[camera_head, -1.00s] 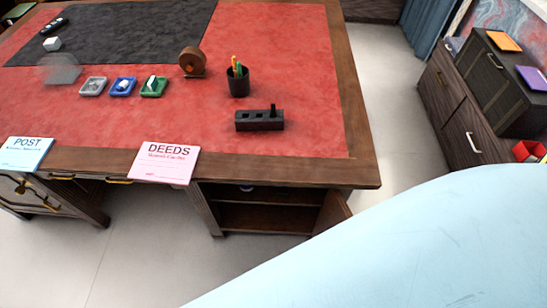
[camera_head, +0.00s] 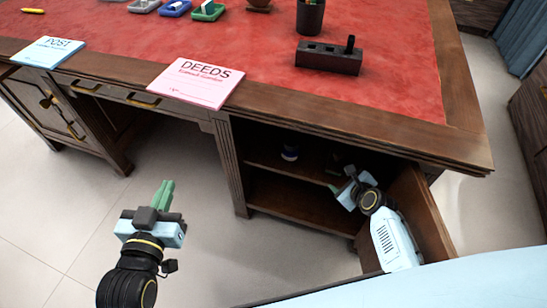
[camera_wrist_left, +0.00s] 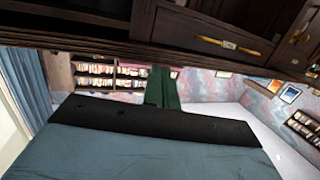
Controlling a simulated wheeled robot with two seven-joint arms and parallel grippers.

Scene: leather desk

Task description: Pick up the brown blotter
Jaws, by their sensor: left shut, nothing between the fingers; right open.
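A brown rounded object (camera_head: 258,6) is cut off by the top edge of the head view, with only its lower part showing. I cannot tell if it is the brown blotter. My left gripper (camera_head: 167,186) is shut and empty over the floor in front of the desk. Its green fingers (camera_wrist_left: 162,88) also show in the left wrist view, with nothing between them. My right gripper (camera_head: 337,165) is open inside the desk's right cupboard (camera_head: 290,200). Its fingertips are dark and partly hidden, and I see nothing held in them.
The open cupboard door (camera_head: 418,205) is beside my right arm.

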